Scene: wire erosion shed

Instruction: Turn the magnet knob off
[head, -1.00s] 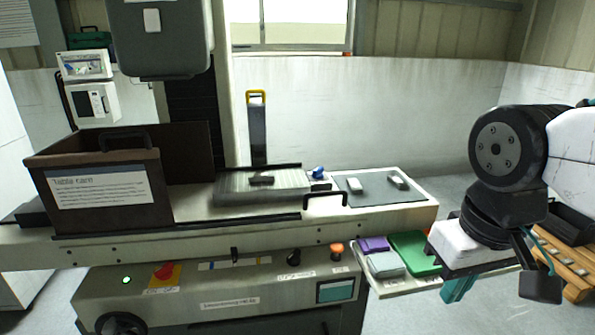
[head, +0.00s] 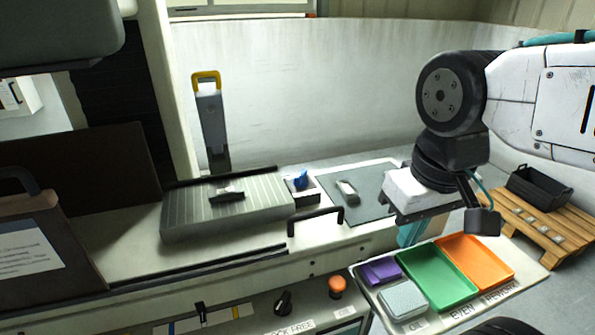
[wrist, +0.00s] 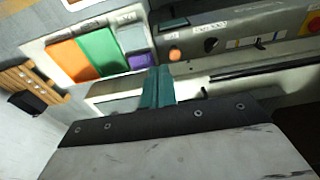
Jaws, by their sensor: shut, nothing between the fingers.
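A blue knob (head: 301,180) sits on a small white-edged block at the right end of the grey ribbed plate (head: 240,217); it looks like the magnet knob. A small dark part (head: 227,195) lies on that plate. My gripper (head: 408,237) hangs to the right of the knob, clearly apart from it, partly hidden behind its own white body. In the wrist view its teal fingers (wrist: 157,80) are together with nothing between them. The blue knob does not show in the wrist view. A black knob (head: 283,302) on the front panel is a separate one, beside an orange button (head: 337,287).
A black handle (head: 315,217) stands in front of the blue knob. A grey mat (head: 372,205) with a metal block (head: 346,191) lies to its right. A brown case (head: 55,250) is at left. Green (head: 440,281) and orange (head: 478,262) trays sit at front right.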

